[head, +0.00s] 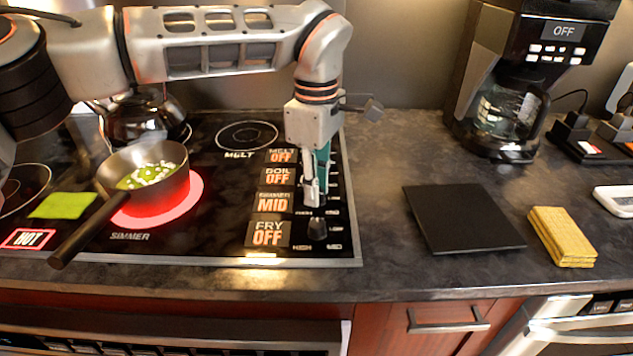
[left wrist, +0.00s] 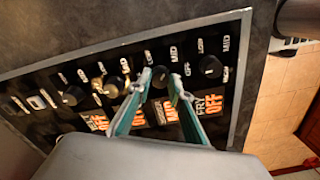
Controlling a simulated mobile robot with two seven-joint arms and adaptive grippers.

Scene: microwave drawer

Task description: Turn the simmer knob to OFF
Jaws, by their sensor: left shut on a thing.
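The simmer knob (left wrist: 160,77) is a small dark knob on the cooktop's control strip. My left gripper (head: 315,200) points down onto the strip, its teal fingers shut on this knob. The left wrist view shows one fingertip on each side of it (left wrist: 163,73). In the head view the fingers mostly hide the knob. The simmer display (head: 272,203) reads MID. The simmer burner (head: 190,197) glows red under a pan (head: 140,165) with green and white food. My right gripper is in neither view.
The fry knob (head: 317,229) stands just in front of my left gripper, and other knobs are behind it. The melt, boil and fry displays read OFF. A black board (head: 463,218), a yellow sponge (head: 561,236) and a coffee maker (head: 515,80) are to the right.

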